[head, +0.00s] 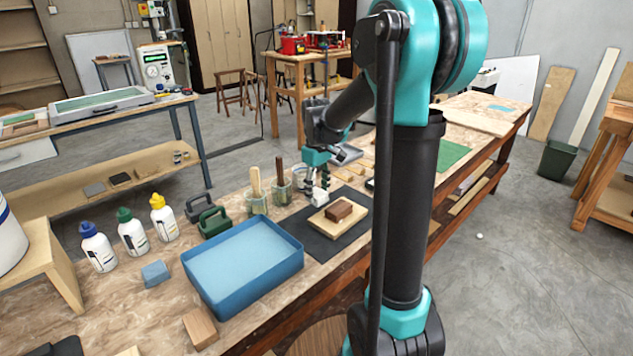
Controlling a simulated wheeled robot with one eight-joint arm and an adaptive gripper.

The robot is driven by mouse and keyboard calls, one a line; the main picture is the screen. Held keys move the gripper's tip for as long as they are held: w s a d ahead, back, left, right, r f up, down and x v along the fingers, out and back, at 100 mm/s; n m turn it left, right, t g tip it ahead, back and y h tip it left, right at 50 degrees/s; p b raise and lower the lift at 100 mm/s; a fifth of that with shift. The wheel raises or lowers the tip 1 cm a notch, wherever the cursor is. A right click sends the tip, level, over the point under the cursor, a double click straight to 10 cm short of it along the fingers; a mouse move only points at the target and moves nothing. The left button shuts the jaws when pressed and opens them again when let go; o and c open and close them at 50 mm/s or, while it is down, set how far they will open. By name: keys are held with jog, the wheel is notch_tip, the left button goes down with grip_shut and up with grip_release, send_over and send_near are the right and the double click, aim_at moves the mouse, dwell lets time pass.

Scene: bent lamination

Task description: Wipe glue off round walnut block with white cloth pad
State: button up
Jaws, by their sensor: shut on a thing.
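My gripper (318,186) is at the end of the arm, low over the bench beside the dark mat (318,247). Its fingers are closed around a small white piece (319,196), which looks like the white cloth pad. A brown walnut-coloured block (339,210) lies on a pale wooden board (326,229) on the mat, just right of and nearer than my gripper. The block looks rectangular rather than round from here. The white piece appears apart from the block. Glue on the block is too small to make out.
A blue tray (292,262), green clamp-like holder (213,222) and jars of sticks (257,205) stand left of the mat. Several capped bottles (132,232), a blue sponge-like block (155,274) and a wood block (200,327) are farther left. My arm hides part of the bench right of the mat.

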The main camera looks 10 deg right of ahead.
aim_at(328, 195)
jog(key=f, duration=0.2)
jog(key=s, duration=0.1)
jog(key=shift+d+f, duration=0.35)
jog(key=shift+f, duration=0.05)
jog(key=shift+w+d, duration=0.75)
jog(key=shift+d, duration=0.15)
jog(key=shift+w+d, duration=0.7)
jog(key=shift+d, duration=0.2)
jog(key=shift+s+a+r, duration=0.1)
jog(key=shift+s+a, duration=0.6)
jog(key=shift+a, duration=0.2)
jog(key=shift+s+a, duration=0.7)
jog(key=shift+a, duration=0.2)
jog(key=shift+f, duration=0.3)
jog(key=shift+w+d, duration=0.1)
jog(key=shift+w+d+r, duration=0.1)
jog(key=shift+w+d, duration=0.35)
jog(key=shift+d, duration=0.1)
jog(key=shift+w+d, duration=0.5)
jog(key=shift+d, duration=0.2)
